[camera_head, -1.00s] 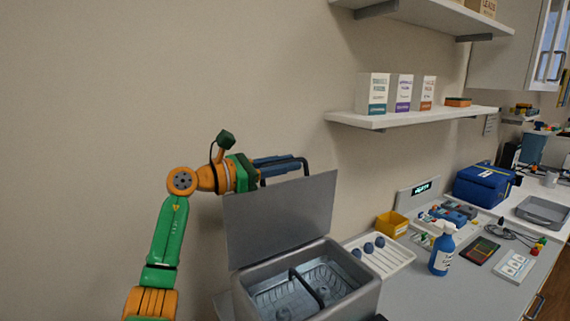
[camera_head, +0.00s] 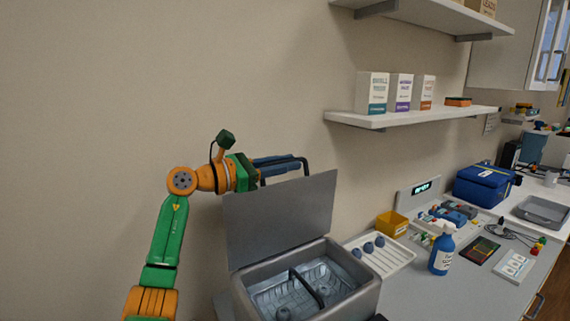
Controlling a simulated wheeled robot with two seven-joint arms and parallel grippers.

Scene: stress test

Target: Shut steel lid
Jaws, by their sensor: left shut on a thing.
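The steel lid (camera_head: 280,220) stands raised, close to upright, at the back of an open steel box (camera_head: 352,300). A wire basket (camera_head: 275,297) with a dark handle and some small round items shows inside the box. My left arm comes in from the left, and my left gripper (camera_head: 285,166) is behind and above the lid's top edge. Its fingers are dark blue and lie close to a dark curved bar over the lid. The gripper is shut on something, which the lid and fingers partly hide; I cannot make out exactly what. My right gripper is not in view.
A white rack (camera_head: 392,263) with several dark round knobs stands right of the box. Beyond it are a yellow bin (camera_head: 391,225), a blue spray bottle (camera_head: 442,252) and a blue bag (camera_head: 484,185). A wall shelf (camera_head: 410,118) holds cartons above.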

